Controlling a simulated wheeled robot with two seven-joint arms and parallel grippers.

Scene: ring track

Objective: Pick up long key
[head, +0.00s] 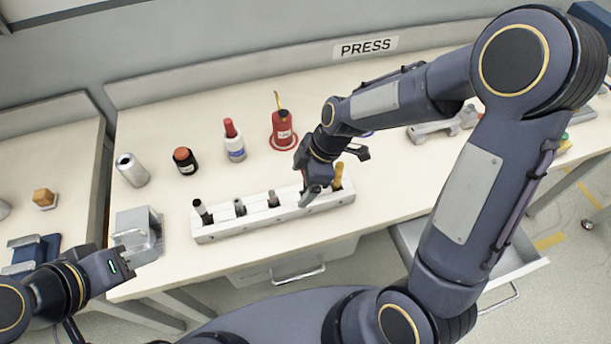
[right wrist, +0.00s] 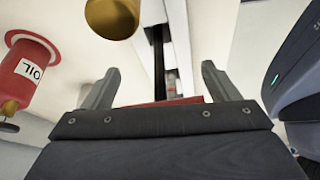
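A white rack (head: 235,231) on the workbench holds several upright pieces in a row: a dark-topped one (head: 202,211), two grey ones (head: 240,207) (head: 272,198), and a yellow-orange one (head: 338,177) at the right end. I cannot tell which is the long key. My right gripper (head: 335,172) is over the right part of the rack, fingers apart, hiding part of it. In the right wrist view its two fingers (right wrist: 160,85) stand apart, with nothing visibly clamped; a round gold end (right wrist: 112,17) lies beyond them. My left gripper (head: 132,255) is low at the left, by a grey metal block.
A red oil can (head: 284,130), a white bottle with red cap (head: 234,146), a dark jar (head: 185,162) and a silver can (head: 131,169) stand behind the rack. The grey metal block (head: 138,226) is left of it. An open drawer (head: 513,268) juts out at right.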

